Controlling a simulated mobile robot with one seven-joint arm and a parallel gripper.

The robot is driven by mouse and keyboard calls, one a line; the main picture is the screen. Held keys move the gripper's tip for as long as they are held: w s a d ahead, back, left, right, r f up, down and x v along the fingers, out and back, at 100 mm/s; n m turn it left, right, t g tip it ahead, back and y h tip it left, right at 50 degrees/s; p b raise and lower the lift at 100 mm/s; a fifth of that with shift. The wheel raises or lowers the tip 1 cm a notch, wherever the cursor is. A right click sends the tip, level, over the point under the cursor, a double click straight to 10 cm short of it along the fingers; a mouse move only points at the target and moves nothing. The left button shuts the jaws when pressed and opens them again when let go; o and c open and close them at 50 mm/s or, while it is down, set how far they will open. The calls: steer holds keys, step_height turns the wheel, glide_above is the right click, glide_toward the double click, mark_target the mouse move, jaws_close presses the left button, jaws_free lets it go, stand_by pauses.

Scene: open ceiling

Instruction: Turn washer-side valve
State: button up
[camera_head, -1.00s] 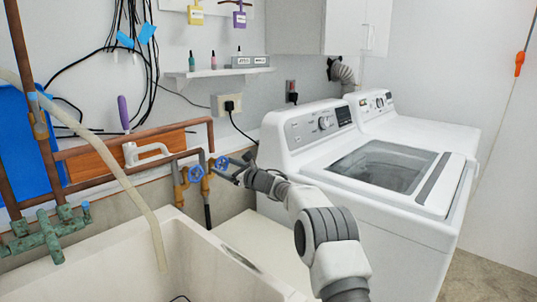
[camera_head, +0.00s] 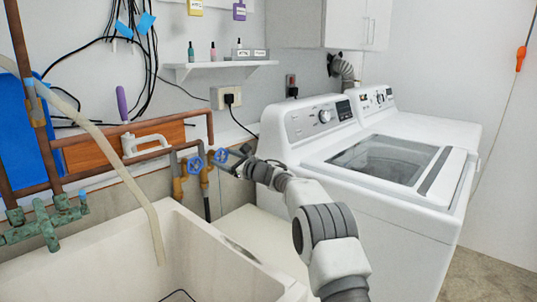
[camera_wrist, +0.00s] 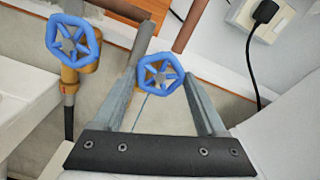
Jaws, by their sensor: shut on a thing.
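Two blue valve wheels are on brass-coloured valves at the wall pipes. The wheel nearer the washer (camera_head: 220,157) is at my gripper (camera_head: 236,163), which reaches it from the right. In the wrist view this wheel (camera_wrist: 161,75) sits between my two grey fingers, and my gripper is shut on it. The other wheel (camera_head: 195,165) is just to the left, clear of the fingers; it also shows at the upper left of the wrist view (camera_wrist: 73,41). Exact finger contact is hard to see in the head view.
A white washer (camera_head: 375,165) stands to the right of my arm, with a second white machine (camera_head: 425,118) behind it. A pale sink (camera_head: 110,255) is at the lower left, with a hose (camera_head: 120,170) hanging into it. Copper pipes (camera_head: 95,185) run along the wall.

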steer(key=shift+f+n+b, duration=0.15)
steer(key=shift+n+b, duration=1.05)
steer(key=shift+b, duration=1.15)
steer(key=shift+n+b, duration=0.5)
steer(key=shift+b, duration=0.1)
steer(key=shift+n+b, duration=0.3)
steer(key=shift+b, duration=0.35)
steer(key=shift+n+b, duration=0.8)
steer(key=shift+b, duration=0.2)
steer(key=shift+n, duration=0.6)
steer(key=n, duration=0.3)
steer(key=shift+r, duration=0.2)
